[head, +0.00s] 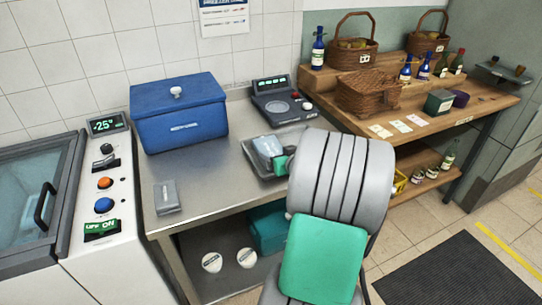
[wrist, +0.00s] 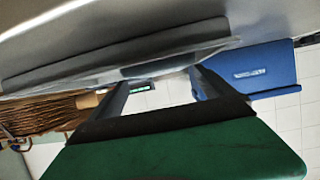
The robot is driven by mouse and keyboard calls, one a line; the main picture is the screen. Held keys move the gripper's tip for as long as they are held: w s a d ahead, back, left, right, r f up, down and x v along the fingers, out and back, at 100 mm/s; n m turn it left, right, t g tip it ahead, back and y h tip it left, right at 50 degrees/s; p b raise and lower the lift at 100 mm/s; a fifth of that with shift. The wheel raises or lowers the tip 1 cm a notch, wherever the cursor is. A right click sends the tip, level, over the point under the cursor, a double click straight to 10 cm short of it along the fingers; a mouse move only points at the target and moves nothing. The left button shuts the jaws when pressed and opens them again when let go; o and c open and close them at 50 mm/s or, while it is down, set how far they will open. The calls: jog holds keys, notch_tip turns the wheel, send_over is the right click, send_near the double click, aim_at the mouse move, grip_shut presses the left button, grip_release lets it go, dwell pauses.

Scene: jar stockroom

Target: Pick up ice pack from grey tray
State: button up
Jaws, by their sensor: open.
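The ice pack (head: 267,146) is a pale blue, translucent pack lying in the grey tray (head: 252,162) on the steel counter in the head view. My gripper is partly hidden by my arm in that view; its green part shows at the tray's right side, close to the ice pack. In the wrist view my gripper (wrist: 158,82) is open, its two dark fingers apart with nothing clearly between them. I cannot make out the ice pack in the wrist view, or tell whether a finger touches it.
A blue cooler box (head: 180,115) stands left of the tray, and a scale-like device (head: 281,102) behind it. A freezer (head: 35,195) is at far left. A wooden table with baskets (head: 370,94) stands right.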

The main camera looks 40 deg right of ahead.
aim_at(272, 149)
jog(key=x, duration=0.5)
jog(key=shift+w+f+p, duration=0.2)
jog(key=shift+w+p, duration=0.15)
jog(key=shift+w, duration=0.05)
jog(key=shift+r, duration=0.1)
jog(key=c, duration=1.7)
